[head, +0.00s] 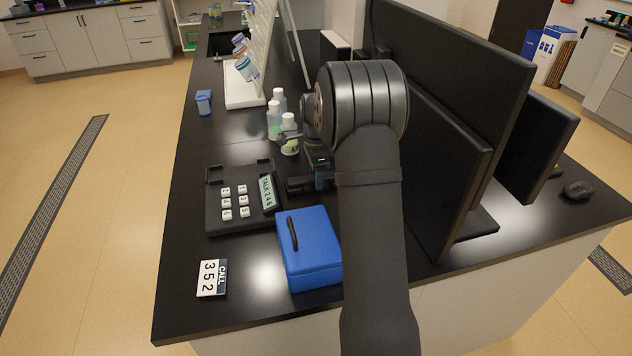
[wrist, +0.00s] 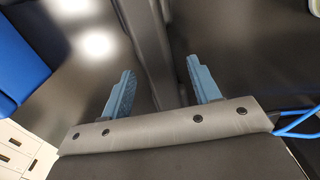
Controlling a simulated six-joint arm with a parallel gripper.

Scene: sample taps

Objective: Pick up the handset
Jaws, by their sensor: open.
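A long dark bar (wrist: 160,45), which looks like the handset, runs from the top edge of the wrist view down between my fingers. In the head view a dark rounded end (head: 297,184) sticks out left of my gripper (head: 320,177), just right of the phone base; I cannot be sure it is the same bar. The black phone base (head: 219,224) has white keys, a "TALK 246" label and two raised rests with nothing on them. My gripper (wrist: 160,68) is open in the wrist view, one blue finger each side of the bar. Contact cannot be told.
A blue box (head: 315,250) with a dark handle stands in front; it also shows in the wrist view (wrist: 18,60). A "CALL 352" card (head: 212,278) lies left of it. White-capped bottles (head: 274,120) stand behind my gripper, monitors (head: 445,170) to the right.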

